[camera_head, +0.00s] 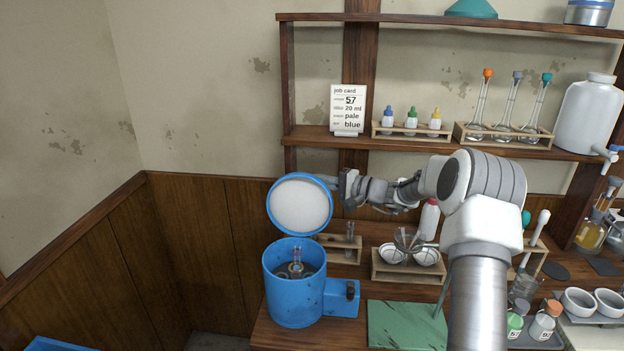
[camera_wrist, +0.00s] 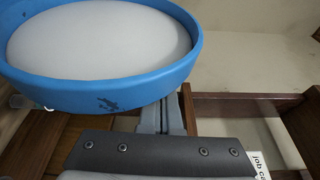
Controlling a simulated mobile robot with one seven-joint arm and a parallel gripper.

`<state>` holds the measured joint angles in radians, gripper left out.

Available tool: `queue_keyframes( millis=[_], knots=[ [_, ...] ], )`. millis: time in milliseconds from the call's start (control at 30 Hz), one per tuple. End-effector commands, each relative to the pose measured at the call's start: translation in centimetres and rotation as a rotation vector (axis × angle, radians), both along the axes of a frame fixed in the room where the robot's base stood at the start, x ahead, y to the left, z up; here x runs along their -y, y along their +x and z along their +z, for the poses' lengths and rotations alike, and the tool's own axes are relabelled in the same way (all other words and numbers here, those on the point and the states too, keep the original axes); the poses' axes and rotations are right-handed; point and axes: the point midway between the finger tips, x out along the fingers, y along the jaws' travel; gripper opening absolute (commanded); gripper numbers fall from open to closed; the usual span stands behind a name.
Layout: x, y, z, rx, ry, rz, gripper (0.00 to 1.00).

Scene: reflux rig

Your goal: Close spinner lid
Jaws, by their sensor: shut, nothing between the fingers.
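The blue spinner (camera_head: 293,303) stands at the left end of the bench, with a small box on its right side bearing a dark knob. Its lid (camera_head: 299,206) is raised upright at the back, white inside with a blue rim. A glass tube (camera_head: 296,262) shows inside the open bowl. My gripper (camera_head: 332,182) is shut and empty at the lid's right edge, partly behind the rim. In the wrist view the lid (camera_wrist: 110,40) fills the top left, and my gripper's fingers (camera_wrist: 160,117) reach to just under its rim. I cannot tell whether they touch it.
A wooden rack (camera_head: 342,250) with a tube stands right of the spinner, behind the green mat (camera_head: 405,325). A rack with white bowls (camera_head: 408,266) lies below my arm. The shelf (camera_head: 410,143) with job card (camera_head: 347,109) and small bottles is above. Left of the spinner is open.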

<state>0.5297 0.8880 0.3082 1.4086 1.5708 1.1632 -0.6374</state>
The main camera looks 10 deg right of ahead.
Motion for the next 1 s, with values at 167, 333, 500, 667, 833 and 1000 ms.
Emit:
queue_keyframes(
  millis=[167,333,500,667,833,1000],
  knots=[
    [0.0,-0.1,-0.1,0.007,-0.002,0.0,0.0],
    [-0.1,-0.5,0.0,0.038,-0.012,-0.001,0.0],
    [-0.3,-0.9,0.1,0.079,-0.025,0.0,0.0],
    [-0.5,-1.7,0.3,0.135,-0.045,0.0,0.0],
    [-0.9,-2.8,0.7,0.132,-0.044,0.0,0.0],
    [-1.4,-4.3,0.9,0.132,-0.044,0.0,0.0]
  ],
)
